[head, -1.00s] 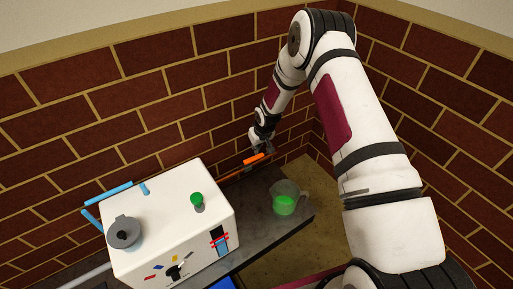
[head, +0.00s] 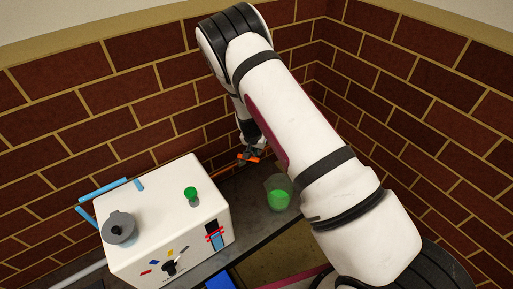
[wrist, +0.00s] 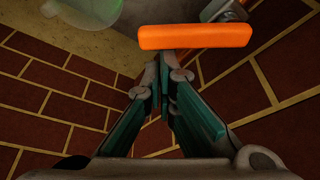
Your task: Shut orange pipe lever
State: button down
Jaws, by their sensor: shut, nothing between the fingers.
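The orange lever (head: 248,156) sits near the brick wall, behind the right end of the white machine. In the wrist view the orange lever (wrist: 195,37) lies crosswise just beyond my fingertips, with a grey metal fitting (wrist: 222,10) behind its right end. My gripper (wrist: 165,56) is shut and empty, its tips close to the lever's lower edge; I cannot tell whether they touch it. In the head view my gripper (head: 250,150) is at the lever and partly covers it. The pipe below is mostly hidden.
A clear jug (head: 278,195) with green liquid stands on the dark counter (head: 250,215), near the lever and beside my arm. Brick walls close in behind.

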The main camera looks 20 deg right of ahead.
jog(key=m, duration=0.1)
jog(key=s+m, duration=0.1)
jog(key=shift+s+a+m+g+h+p, duration=0.3)
jog(key=shift+a+m+h, duration=0.05)
jog(key=shift+m+h, duration=0.05)
jog(key=s+m, duration=0.1)
jog(key=a+m+g, duration=0.1)
jog(key=m, duration=0.1)
jog(key=shift+s+h+p, duration=0.3)
jog(key=shift+s+p, duration=0.05)
jog(key=shift+p, duration=0.05)
jog(key=shift+s+a, duration=0.2)
jog(key=shift+a, duration=0.1)
notch_tip(320, 180, up, 9)
jog(key=p, duration=0.3)
send_over(257, 161)
jog(key=shift+a+r, duration=0.15)
jog(key=shift+r, duration=0.05)
dwell(0.4)
